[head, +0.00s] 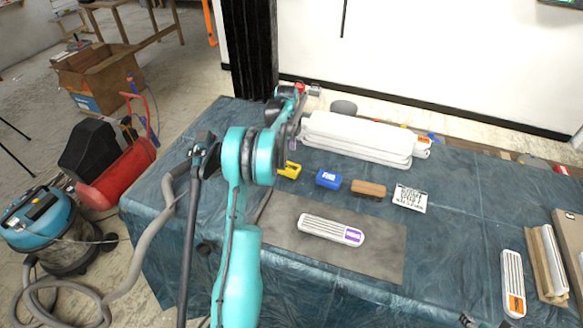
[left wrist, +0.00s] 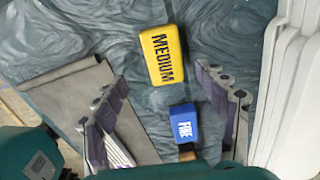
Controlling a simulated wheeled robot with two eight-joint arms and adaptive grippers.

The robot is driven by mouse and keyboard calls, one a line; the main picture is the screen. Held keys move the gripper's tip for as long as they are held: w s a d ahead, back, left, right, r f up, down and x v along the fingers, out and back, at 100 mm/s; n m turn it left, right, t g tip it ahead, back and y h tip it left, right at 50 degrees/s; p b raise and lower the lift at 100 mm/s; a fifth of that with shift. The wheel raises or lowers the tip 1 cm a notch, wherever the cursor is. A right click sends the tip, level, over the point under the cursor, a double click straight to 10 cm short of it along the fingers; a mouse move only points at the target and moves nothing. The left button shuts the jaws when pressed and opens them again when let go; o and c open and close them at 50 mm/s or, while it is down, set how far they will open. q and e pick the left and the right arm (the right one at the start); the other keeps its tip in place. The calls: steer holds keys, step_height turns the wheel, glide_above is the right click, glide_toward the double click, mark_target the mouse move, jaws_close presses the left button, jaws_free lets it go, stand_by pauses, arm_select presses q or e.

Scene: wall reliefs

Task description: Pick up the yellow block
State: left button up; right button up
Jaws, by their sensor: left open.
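The yellow block (head: 289,170) lies on the blue covered table, just left of a blue block. In the left wrist view the yellow block (left wrist: 162,57) reads "MEDIUM" and shows whole, beyond the fingertips. My left gripper (head: 288,138) is above the table close to the yellow block, partly hidden by its own arm in the head view. In the left wrist view the left gripper (left wrist: 170,108) is open, with nothing held between its fingers.
The blue block (head: 328,179), marked "FINE", a brown block (head: 368,188) and a white lettered card (head: 410,198) continue the row. White stacked panels (head: 355,140) lie behind. A grey mat (head: 290,240) with a slotted white piece (head: 325,229) lies in front.

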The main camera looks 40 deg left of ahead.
mark_target(288, 166)
arm_select(q)
step_height(288, 166, down, 3)
steer(key=shift+r+b, duration=0.1)
steer(key=shift+b, duration=0.4)
steer(key=f, duration=0.1)
steer(key=f+b, duration=0.1)
steer(key=f, duration=0.1)
steer(key=f+b, duration=0.1)
steer(key=shift+w+f, duration=0.2)
steer(key=shift+w, duration=0.1)
steer(key=shift+f, duration=0.45)
steer(key=shift+r, duration=0.15)
steer(key=shift+c, duration=0.9)
steer(key=c, duration=1.1)
